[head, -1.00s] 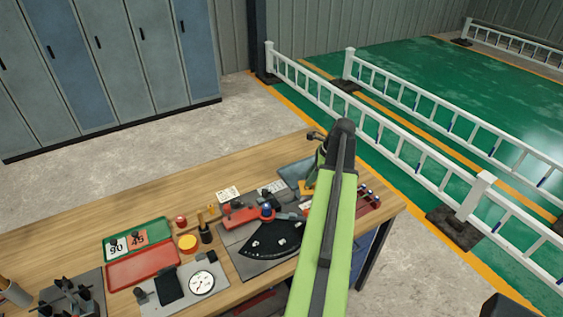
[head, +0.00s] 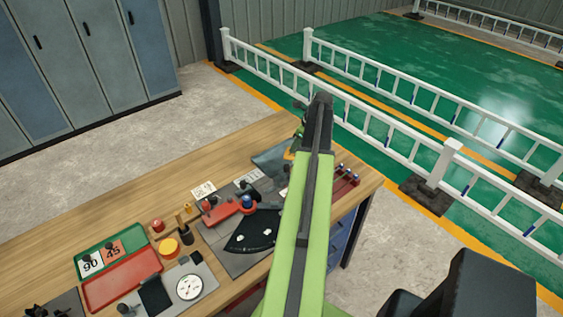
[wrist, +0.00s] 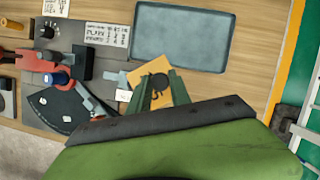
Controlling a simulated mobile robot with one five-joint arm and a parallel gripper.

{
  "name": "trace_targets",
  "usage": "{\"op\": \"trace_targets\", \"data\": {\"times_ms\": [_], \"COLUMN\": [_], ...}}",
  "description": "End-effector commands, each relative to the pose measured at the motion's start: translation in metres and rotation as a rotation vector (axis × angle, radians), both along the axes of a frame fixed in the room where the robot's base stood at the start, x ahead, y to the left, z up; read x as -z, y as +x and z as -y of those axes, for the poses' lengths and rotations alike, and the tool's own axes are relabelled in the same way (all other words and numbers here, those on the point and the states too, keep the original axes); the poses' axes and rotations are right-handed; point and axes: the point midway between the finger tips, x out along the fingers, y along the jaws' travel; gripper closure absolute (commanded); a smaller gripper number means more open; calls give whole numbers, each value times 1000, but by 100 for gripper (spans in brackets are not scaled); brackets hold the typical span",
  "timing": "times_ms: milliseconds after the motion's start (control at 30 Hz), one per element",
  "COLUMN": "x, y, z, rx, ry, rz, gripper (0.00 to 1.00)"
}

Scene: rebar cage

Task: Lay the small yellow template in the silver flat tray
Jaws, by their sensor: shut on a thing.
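The small yellow template (wrist: 150,86) is a flat plate with a dark round knob, seen in the wrist view. My gripper (wrist: 158,90) is shut on it at the knob, a green finger on each side. In the head view only a sliver of the template (head: 289,154) shows beside my arm, which hides most of my gripper. The silver flat tray (wrist: 180,38) is a shallow blue-grey rectangle, empty where visible, just beyond the template in the wrist view. In the head view the tray (head: 270,160) is partly hidden behind my arm.
A black fan-shaped plate (head: 252,231) and a red clamp (head: 222,211) lie left of my arm. A red tray (head: 121,279), yellow disc (head: 169,248) and dial (head: 190,287) stand further left. White railings (head: 385,140) run beyond the bench.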

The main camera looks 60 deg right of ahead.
Motion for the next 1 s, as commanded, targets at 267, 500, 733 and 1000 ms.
{"op": "trace_targets", "data": {"times_ms": [267,500,733,1000], "x": [8,36,71,79], "y": [-18,16,75,98], "z": [56,60,67,68], "rx": [251,245,245,249], "ry": [0,0,0,0], "rz": [17,17,17,16], "gripper": [100,100,100,100]}}
